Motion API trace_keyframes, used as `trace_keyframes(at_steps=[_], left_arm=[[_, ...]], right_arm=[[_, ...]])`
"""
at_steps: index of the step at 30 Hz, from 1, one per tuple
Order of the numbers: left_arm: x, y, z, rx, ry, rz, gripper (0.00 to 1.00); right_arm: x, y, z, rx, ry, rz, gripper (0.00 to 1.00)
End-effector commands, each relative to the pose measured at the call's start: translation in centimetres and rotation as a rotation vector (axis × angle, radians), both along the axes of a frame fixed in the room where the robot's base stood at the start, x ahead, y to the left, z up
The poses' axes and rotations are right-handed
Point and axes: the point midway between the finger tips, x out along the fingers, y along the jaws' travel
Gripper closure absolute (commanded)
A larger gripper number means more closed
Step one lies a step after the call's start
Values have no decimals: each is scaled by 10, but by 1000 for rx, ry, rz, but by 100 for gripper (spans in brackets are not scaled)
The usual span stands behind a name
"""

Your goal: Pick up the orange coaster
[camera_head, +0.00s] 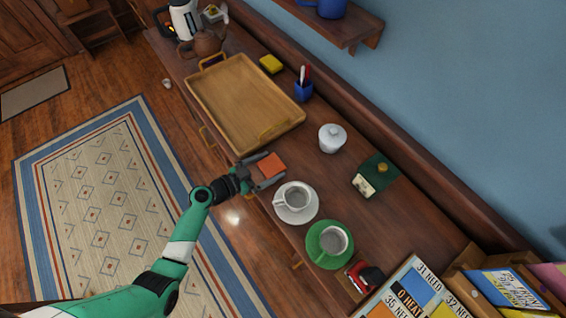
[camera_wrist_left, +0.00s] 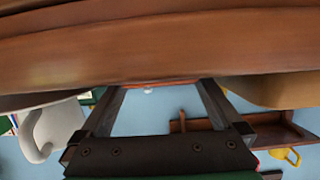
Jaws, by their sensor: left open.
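The orange coaster (camera_head: 272,164) lies near the front edge of the wooden counter, between the tray and the white cup. My left gripper (camera_head: 275,168) reaches in from the front, open, with one finger on each side of the coaster. In the left wrist view, the two fingers (camera_wrist_left: 160,84) stand apart, and a thin orange strip of the coaster (camera_wrist_left: 150,83) shows between their tips. I cannot tell whether the fingers touch it. My right gripper is not in view.
A white cup on a saucer (camera_head: 310,213) stands close on the right, with a green saucer (camera_head: 314,255) beyond it. A wooden tray (camera_head: 228,95) lies close on the left. A white lidded jar (camera_head: 332,138) stands behind.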

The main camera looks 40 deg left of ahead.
Motion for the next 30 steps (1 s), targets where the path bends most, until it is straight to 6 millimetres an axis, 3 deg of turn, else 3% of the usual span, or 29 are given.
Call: trace_keyframes(at_steps=[5,17,25,30], left_arm=[[0,0,0,0,0,1,0],[0,0,0,0,-1,1,68],[0,0,3,1,-1,1,68],[0,0,20,2,-2,0,68]], right_arm=[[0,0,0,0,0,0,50],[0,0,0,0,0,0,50],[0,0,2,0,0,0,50],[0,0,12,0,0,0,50]])
